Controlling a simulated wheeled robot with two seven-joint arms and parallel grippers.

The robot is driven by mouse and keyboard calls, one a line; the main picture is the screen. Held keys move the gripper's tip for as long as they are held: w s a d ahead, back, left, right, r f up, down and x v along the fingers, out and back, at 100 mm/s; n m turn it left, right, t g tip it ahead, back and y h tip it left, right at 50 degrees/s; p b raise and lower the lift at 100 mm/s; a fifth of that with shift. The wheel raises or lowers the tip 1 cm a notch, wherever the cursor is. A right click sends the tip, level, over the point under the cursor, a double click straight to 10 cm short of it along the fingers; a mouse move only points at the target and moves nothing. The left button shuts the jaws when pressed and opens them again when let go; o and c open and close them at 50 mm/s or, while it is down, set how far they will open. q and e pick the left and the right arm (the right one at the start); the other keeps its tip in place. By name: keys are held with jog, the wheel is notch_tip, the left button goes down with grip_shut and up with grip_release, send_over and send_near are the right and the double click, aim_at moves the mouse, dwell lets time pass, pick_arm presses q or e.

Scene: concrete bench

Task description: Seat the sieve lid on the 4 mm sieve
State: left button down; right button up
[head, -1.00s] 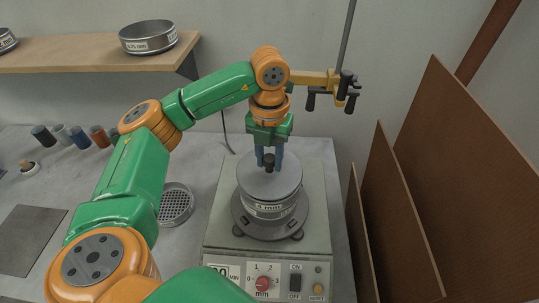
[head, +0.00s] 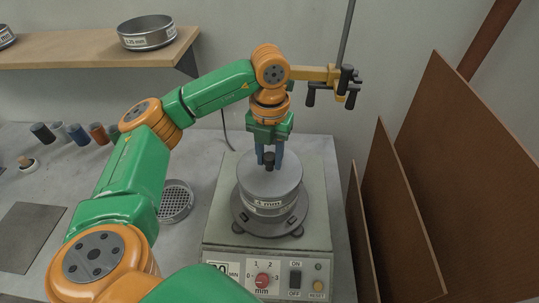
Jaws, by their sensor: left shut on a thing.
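The sieve lid (head: 269,182) is a flat grey disc with a black knob in its middle. It lies level over the 4 mm sieve (head: 268,208), whose white label faces me, on top of the shaker. My left gripper (head: 269,160) points down over the lid with its blue fingers shut on the knob. No gap shows between lid and sieve, but from this angle I cannot tell if the lid is fully down. My right gripper is not in view.
The shaker (head: 222,222) has a dial and switches in front. A perforated sieve (head: 175,202) lies on the bench (head: 120,235) to its left. A clamp rod (head: 347,45) stands behind. Brown boards (head: 405,215) lean at right. Another sieve (head: 146,33) sits on the shelf (head: 95,60).

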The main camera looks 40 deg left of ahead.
aim_at(269, 157)
pick_arm(q)
jog(key=shift+f, duration=0.25)
jog(key=shift+c, duration=2.3)
grip_release()
jog(key=shift+r+b, duration=0.3)
jog(key=shift+b, duration=0.05)
jog(key=shift+r+b, duration=0.35)
jog(key=shift+r, duration=0.5)
notch_tip(269, 157, up, 5)
jog(key=shift+p, duration=0.85)
jog(key=shift+s, duration=0.1)
